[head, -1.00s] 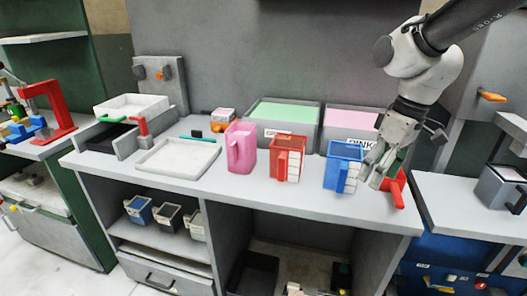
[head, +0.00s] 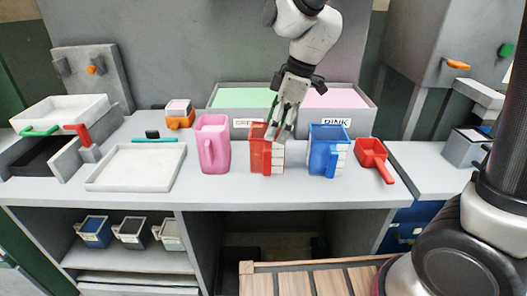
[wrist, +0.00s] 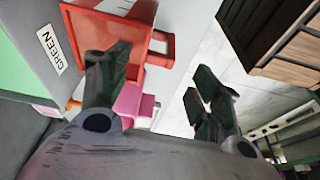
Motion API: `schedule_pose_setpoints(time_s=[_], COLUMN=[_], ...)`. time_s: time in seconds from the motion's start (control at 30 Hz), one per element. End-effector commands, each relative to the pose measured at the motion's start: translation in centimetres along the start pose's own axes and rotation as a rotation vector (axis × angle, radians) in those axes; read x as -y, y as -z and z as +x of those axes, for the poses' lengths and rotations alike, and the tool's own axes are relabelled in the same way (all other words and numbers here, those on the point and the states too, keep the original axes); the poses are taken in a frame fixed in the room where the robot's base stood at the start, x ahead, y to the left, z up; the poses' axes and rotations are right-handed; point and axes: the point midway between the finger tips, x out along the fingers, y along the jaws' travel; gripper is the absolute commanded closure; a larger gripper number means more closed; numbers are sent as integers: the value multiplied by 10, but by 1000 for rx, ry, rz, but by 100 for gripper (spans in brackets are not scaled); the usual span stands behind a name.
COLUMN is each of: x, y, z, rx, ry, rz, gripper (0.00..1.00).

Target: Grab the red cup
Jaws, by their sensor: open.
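The red cup (head: 258,160) stands upright on the grey counter between the pink cup (head: 213,145) and the blue cup (head: 327,150). A white marked panel shows on its right side. My gripper (head: 279,133) points down at the red cup's rim, partly in front of it. In the wrist view, the red cup (wrist: 88,38) is at the upper left, with its handle to the right. My gripper (wrist: 158,75) is open there, with one finger over the cup's opening and the other right of the handle. Contact cannot be told. The pink cup shows behind (wrist: 130,98).
A red scoop (head: 371,153) lies right of the blue cup. Bins with green (head: 225,98) and pink (head: 345,101) contents stand behind. A white tray (head: 130,182) is at left. A slatted wooden surface (head: 300,281) is in front below the counter.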

Motion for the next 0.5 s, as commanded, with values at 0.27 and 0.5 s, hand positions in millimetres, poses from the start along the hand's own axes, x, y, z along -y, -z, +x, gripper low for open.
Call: schedule_pose_setpoints(time_s=[0.27,0.5], x=[1,2], y=[-1,-2], z=[27,63], rx=[3,3], ry=[4,3], rz=[-26,-24], gripper=[36,36])
